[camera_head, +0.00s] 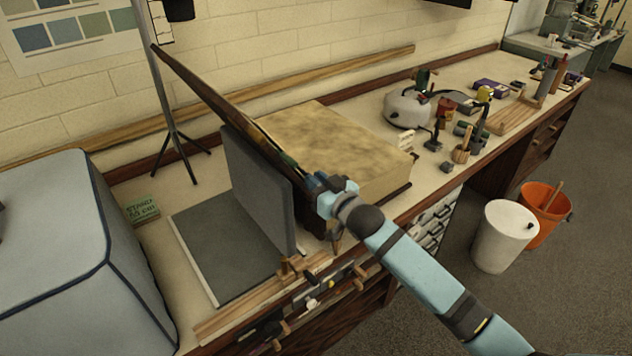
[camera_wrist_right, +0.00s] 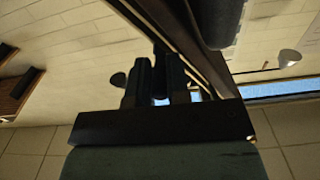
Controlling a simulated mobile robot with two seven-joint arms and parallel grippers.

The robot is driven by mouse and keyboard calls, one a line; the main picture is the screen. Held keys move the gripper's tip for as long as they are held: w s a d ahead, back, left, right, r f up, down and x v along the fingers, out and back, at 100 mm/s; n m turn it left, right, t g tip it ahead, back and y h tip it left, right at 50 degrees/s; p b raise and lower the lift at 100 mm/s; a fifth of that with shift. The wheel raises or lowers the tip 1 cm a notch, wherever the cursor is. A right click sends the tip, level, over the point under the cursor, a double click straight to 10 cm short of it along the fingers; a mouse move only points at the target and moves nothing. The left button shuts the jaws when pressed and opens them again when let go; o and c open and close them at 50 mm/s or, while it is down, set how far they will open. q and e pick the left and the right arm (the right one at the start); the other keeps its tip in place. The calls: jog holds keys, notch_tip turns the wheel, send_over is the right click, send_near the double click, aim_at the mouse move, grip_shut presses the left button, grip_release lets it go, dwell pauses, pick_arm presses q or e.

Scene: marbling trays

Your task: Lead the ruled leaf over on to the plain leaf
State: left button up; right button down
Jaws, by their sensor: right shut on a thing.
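A big book lies on the bench, its right-hand page block (camera_head: 325,140) showing a mottled tan top. A large dark-edged leaf (camera_head: 215,98) stands up steeply along the block's left side, seen nearly edge-on. I see no ruling, so I cannot tell for certain which leaf is the ruled or plain one. My right gripper (camera_head: 313,186) is shut at the leaf's near edge. In the right wrist view, my fingers (camera_wrist_right: 165,82) meet a dark edge, and the dark leaf (camera_wrist_right: 170,20) runs up past them. The left gripper is out of view.
A grey upright panel (camera_head: 258,190) and dark flat board (camera_head: 222,248) are left of the leaf. A large grey-blue covered box (camera_head: 75,255) fills the left. Pots and tools (camera_head: 465,140) crowd the right; buckets (camera_head: 503,236) stand on the floor.

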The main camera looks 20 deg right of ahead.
jog(key=w+d+r+m+p, duration=0.2)
jog(key=d, duration=0.3)
jog(key=shift+d+r+m+p, duration=0.15)
jog(key=shift+d+m+p, duration=0.15)
jog(key=shift+d+p, duration=0.1)
jog(key=c, duration=1.1)
grip_release()
jog(key=shift+s, duration=0.1)
jog(key=b+v, duration=0.2)
jog(key=v, duration=1.1)
jog(key=shift+s, duration=0.25)
